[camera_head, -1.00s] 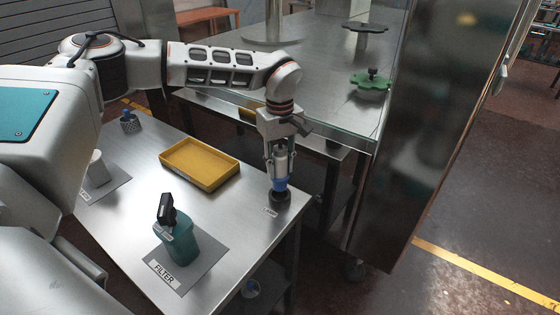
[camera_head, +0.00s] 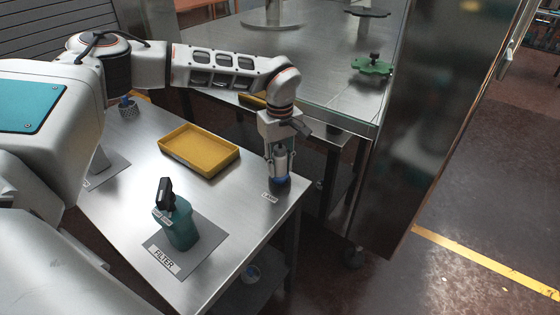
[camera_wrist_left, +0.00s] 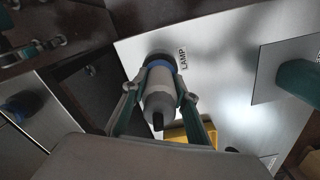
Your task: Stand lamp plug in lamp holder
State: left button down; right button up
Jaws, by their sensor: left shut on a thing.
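The lamp plug is a pale grey cylinder with a blue collar at its lower end (camera_head: 280,180). In the left wrist view the lamp plug (camera_wrist_left: 159,80) is seen from above, with a dark stub on top. My left gripper (camera_head: 280,165) points down and is shut on its body; both fingers (camera_wrist_left: 162,95) show in the wrist view. The lamp holder (camera_head: 281,187) is a dark round base near the table's right corner, beside the LAMP label. The plug stands upright, its blue collar at the holder's top. The collar and gripper hide much of the holder, so seating depth is unclear.
A yellow tray (camera_head: 199,151) lies on the steel table (camera_head: 225,220). A teal filter with a black top (camera_head: 180,225) stands on a grey FILTER plate in front. A tall steel panel (camera_head: 420,120) rises to the right. The table between tray and filter is bare.

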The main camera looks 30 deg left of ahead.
pick_arm(q)
jog(key=shift+f, duration=0.45)
dwell(1.1)
jog(key=c, duration=1.5)
grip_release()
jog(key=shift+r, duration=0.1)
notch_tip(320, 180, up, 12)
jog(key=shift+f, duration=0.1)
jog(key=shift+s, duration=0.1)
